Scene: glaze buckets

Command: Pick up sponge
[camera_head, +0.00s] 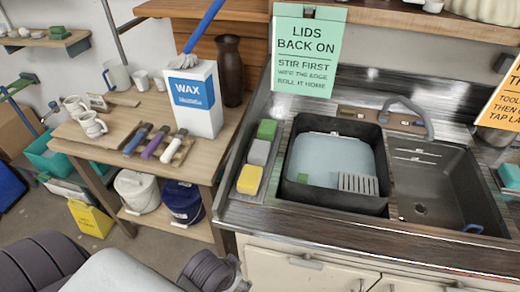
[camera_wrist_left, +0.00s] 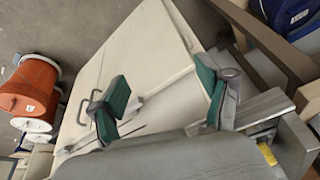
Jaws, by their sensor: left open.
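A yellow sponge (camera_head: 249,180), a grey sponge (camera_head: 259,152) and a green sponge (camera_head: 267,129) lie in a row on a narrow tray left of the sink. The yellow one is nearest the front edge. In the left wrist view my left gripper (camera_wrist_left: 160,92) is open and empty, its green-padded fingers apart in front of the pale cabinet doors. A small yellow patch (camera_wrist_left: 267,153) shows at lower right there; I cannot tell if it is the yellow sponge. The left gripper's fingers do not show in the head view. My right gripper is not in view.
A dark tub (camera_head: 284,190) of pale water, with a small green piece and a grate, stands right of the sponges. A bare basin (camera_head: 425,190) is beside it. A WAX box (camera_head: 196,98) and brushes are on the wooden table. The metal counter edge (camera_wrist_left: 252,108) is close to my gripper.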

